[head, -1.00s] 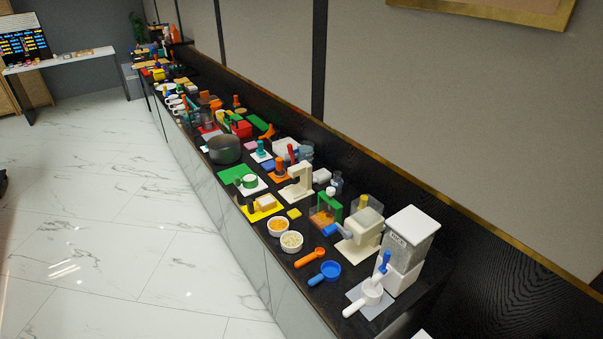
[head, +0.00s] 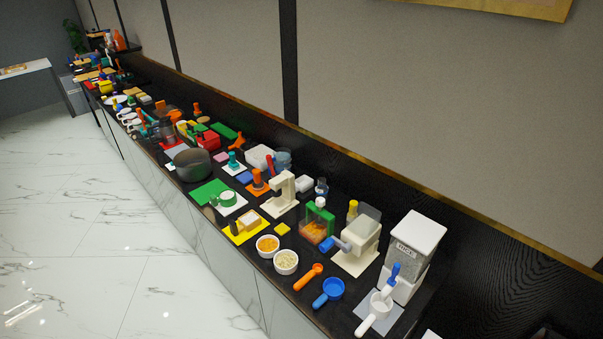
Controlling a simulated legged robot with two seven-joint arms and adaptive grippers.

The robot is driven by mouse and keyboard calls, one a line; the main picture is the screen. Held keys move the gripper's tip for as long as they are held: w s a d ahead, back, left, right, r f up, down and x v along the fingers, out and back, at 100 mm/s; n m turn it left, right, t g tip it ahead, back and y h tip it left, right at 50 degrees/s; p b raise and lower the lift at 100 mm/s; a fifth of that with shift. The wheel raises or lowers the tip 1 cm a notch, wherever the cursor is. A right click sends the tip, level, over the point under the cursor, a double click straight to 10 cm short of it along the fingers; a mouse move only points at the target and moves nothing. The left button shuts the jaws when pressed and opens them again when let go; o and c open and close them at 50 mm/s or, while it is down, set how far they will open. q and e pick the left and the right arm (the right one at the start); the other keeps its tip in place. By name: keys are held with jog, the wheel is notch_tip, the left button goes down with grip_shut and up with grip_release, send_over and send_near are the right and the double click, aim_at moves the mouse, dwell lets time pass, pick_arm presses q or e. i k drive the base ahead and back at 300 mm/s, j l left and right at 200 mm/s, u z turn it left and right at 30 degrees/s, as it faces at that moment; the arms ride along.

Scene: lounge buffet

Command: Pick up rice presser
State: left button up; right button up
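No part is labelled as a rice presser, so I cannot tell for certain which tool it is. Neither of my grippers is in view.
A long black counter runs along the wall. A white rice dispenser (head: 412,243) stands behind the blue-handled tool. A blue scoop (head: 332,289), orange spoon (head: 308,277) and cream machine (head: 359,240) are nearby. The marble floor (head: 95,235) at left is clear.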

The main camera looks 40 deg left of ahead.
aim_at(258, 186)
jog(key=j+z, duration=0.15)
jog(key=j, duration=0.35)
jog(key=j+z, duration=0.15)
jog(key=j, duration=0.4)
jog(key=j+z, duration=0.15)
jog(key=j, duration=0.35)
jog(key=k+j+z, duration=0.1)
jog(key=j, duration=0.4)
jog(key=k+j+z, duration=0.15)
jog(key=j, duration=0.35)
jog(key=j+z, duration=0.15)
jog(key=j, duration=0.35)
